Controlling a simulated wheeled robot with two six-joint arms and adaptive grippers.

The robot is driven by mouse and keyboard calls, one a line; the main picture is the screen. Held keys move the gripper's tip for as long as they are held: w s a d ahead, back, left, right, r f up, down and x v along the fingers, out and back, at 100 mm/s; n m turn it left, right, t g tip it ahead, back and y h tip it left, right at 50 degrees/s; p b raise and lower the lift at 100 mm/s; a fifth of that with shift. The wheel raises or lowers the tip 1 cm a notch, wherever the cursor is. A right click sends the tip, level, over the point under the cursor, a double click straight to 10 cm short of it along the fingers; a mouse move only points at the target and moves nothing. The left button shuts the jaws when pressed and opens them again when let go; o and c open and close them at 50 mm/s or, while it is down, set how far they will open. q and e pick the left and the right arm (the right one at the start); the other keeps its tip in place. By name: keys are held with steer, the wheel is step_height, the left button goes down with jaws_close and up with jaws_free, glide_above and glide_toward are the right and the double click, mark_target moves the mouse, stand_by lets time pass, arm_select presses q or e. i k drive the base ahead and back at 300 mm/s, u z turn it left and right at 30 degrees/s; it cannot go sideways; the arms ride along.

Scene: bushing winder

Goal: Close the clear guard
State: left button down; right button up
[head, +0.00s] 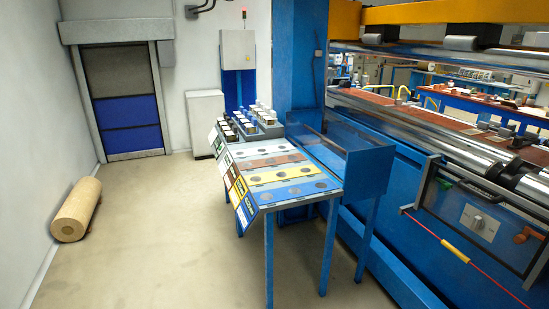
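What looks like the clear guard (455,211) is a see-through panel with a dark frame on the front of the blue winder, at the right of the head view. It hangs tilted below the steel rollers (440,143), which are uncovered above it. A dark bar handle (472,186) runs near its upper part. A pale switch plate (481,223) shows at the panel, and I cannot tell whether it is on it or behind it. Neither of my grippers is in view.
A red cord with a yellow sleeve (456,252) runs along the machine front. A blue-legged table (285,203) with coloured strips and a blue bin (369,170) stands left of the machine. A tan roll (76,209) lies by the left wall. The floor between is clear.

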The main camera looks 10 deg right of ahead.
mark_target(462, 184)
steer(key=z, duration=0.05)
steer(key=i, duration=1.3)
steer(key=z, duration=0.6)
steer(key=i, duration=0.9)
steer(key=z, duration=1.7)
steer(key=i, duration=0.9)
steer(key=z, duration=0.8)
